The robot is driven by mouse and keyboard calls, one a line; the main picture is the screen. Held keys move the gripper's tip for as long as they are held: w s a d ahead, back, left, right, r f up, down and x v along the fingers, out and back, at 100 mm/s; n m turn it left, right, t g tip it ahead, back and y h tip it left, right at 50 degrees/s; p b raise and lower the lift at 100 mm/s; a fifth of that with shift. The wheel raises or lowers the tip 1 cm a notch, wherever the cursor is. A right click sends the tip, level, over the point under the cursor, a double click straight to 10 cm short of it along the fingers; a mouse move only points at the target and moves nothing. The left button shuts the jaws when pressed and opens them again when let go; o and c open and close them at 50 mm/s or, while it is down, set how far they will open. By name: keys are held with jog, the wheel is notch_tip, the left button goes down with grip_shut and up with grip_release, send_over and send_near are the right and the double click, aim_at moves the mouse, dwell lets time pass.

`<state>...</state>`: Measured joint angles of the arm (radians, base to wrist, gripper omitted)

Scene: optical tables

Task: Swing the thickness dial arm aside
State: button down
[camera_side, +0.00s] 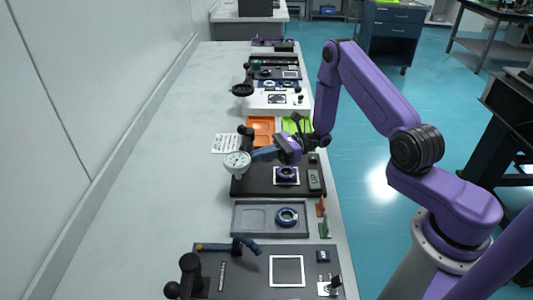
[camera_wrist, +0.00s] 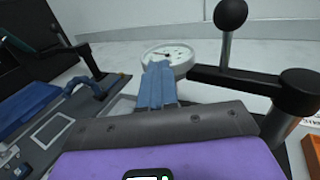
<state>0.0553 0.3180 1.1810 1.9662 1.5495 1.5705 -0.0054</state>
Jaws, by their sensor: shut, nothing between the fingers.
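The thickness dial (camera_side: 237,163) is a round white gauge at the left edge of its black base plate (camera_side: 240,187). In the wrist view the dial (camera_wrist: 170,56) sits on a black dial arm (camera_wrist: 235,80) that runs right to a round pivot post (camera_wrist: 298,95). A black ball knob (camera_wrist: 230,14) stands up from the arm. My gripper (camera_side: 256,154) is shut and empty, its blue fingers pointing left at the dial. In the wrist view the fingertips (camera_wrist: 157,68) overlap the dial's lower front edge; I cannot tell whether they touch.
A dark ring in a white square (camera_side: 286,176) lies on the base plate. A grey tray with a blue ring (camera_side: 288,216) is nearer. Orange (camera_side: 261,126) and green (camera_side: 290,125) trays are behind. The white bench's left side is mostly clear, with a paper sheet (camera_side: 226,143).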

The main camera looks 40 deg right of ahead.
jog(key=shift+a, duration=0.25)
jog(key=shift+d, duration=0.1)
jog(key=s+v, duration=0.1)
jog(key=v, duration=1.3)
jog(key=shift+s, duration=0.3)
jog(key=shift+r, duration=0.15)
jog(key=shift+a+r, duration=0.1)
jog(key=shift+r, duration=1.1)
jog(key=shift+a+r, duration=0.15)
jog(key=shift+r, duration=1.05)
